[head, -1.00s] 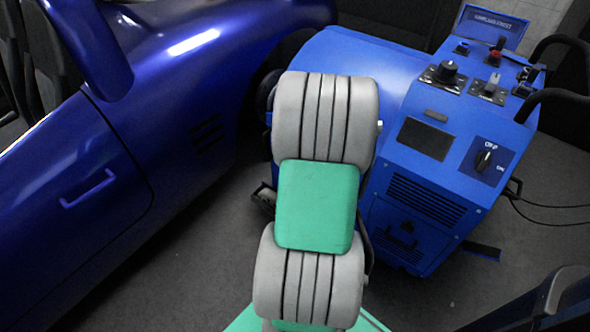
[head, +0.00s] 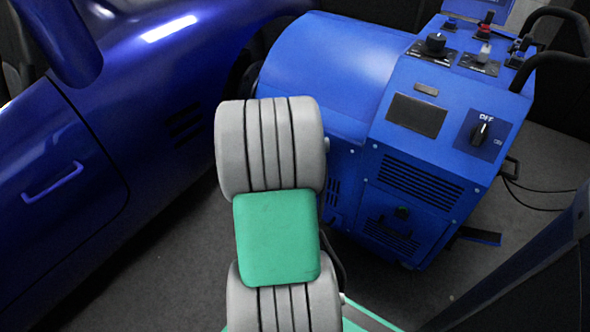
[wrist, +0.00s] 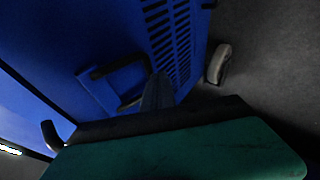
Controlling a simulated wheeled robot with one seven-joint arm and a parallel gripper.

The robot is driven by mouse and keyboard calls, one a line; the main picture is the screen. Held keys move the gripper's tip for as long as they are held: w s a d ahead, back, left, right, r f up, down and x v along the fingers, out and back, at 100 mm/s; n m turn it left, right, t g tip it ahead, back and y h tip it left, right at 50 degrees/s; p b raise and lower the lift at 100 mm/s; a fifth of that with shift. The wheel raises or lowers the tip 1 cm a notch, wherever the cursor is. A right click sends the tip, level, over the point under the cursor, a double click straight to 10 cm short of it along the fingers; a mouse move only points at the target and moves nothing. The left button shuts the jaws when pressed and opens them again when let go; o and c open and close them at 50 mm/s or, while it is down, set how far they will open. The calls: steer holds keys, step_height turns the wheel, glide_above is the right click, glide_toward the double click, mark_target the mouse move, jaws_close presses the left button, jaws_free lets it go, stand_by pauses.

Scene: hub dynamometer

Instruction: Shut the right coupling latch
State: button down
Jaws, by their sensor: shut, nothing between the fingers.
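The blue dynamometer (head: 345,60) stands behind my grey and green arm in the head view. I cannot make out the right coupling latch in either view; my arm covers part of the machine's left side. In the wrist view, my gripper (wrist: 158,88) shows as a narrow dark shape, shut and empty. It points toward the blue machine panel (wrist: 105,30), beside a black bar handle (wrist: 118,66). I cannot tell whether it touches the panel. My gripper is hidden in the head view.
A blue car (head: 60,200) fills the left side. The machine's sloped top carries a dark screen (head: 417,114) and a rotary switch (head: 481,132). Black vent slots (wrist: 170,40) line its side in the wrist view. Dark floor (head: 170,265) shows between car and arm.

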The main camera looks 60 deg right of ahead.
steer(key=shift+d+f, duration=0.3)
steer(key=shift+f, duration=0.15)
stand_by(0.4)
steer(key=s+a+r+p, duration=0.1)
steer(key=a+r+p, duration=0.1)
steer(key=a, duration=0.4)
steer(key=s+a+r+p, duration=0.1)
steer(key=a+r+p, duration=0.2)
steer(key=a, duration=0.3)
steer(key=shift+s+a+r+p, duration=0.15)
steer(key=shift+s+p, duration=0.25)
steer(key=shift+p, duration=0.25)
